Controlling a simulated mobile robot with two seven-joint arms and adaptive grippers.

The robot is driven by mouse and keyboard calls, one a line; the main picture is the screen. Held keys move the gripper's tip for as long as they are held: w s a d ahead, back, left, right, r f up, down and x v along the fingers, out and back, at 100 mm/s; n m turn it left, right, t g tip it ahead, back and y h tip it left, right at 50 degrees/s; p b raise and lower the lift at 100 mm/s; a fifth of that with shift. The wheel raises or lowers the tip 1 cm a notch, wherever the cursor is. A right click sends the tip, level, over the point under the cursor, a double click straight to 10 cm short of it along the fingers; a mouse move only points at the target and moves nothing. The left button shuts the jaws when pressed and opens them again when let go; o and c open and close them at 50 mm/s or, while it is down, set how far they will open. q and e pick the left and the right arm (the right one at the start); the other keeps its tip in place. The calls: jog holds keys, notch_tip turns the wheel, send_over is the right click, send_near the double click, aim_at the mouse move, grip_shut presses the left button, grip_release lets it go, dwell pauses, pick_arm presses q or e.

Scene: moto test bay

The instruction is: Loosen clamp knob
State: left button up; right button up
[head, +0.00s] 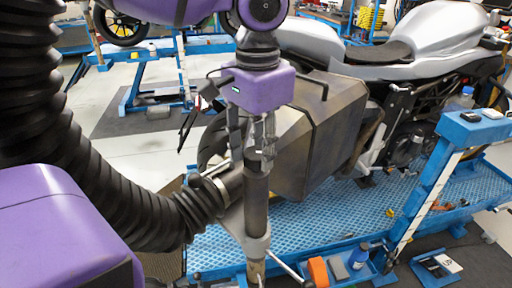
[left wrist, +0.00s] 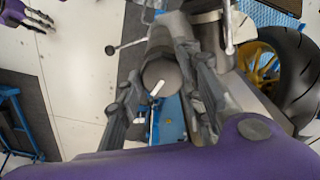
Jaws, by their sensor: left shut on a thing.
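My left gripper (head: 260,152) points straight down over the top of a dark upright post (head: 257,195). In the left wrist view its two grey fingers (left wrist: 160,100) stand on either side of a round grey knob top (left wrist: 158,72) with a short white mark. The gripper is shut on this knob; the fingers hide most of its sides in the head view.
A thick black ribbed hose (head: 110,190) ends beside the post. A silver motorcycle (head: 420,45) with a grey box-shaped part (head: 318,135) stands close behind, on a blue lift (head: 325,222).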

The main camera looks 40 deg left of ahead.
aim_at(258, 155)
pick_arm(q)
jog(key=shift+s+d+f, duration=0.15)
jog(key=shift+s+f, duration=0.05)
jog(key=shift+f, duration=0.05)
jog(key=o, duration=1.1)
jog(key=shift+w+d+r, duration=0.1)
jog(key=shift+c, duration=0.2)
jog(key=shift+r, duration=0.15)
notch_tip(258, 155, up, 12)
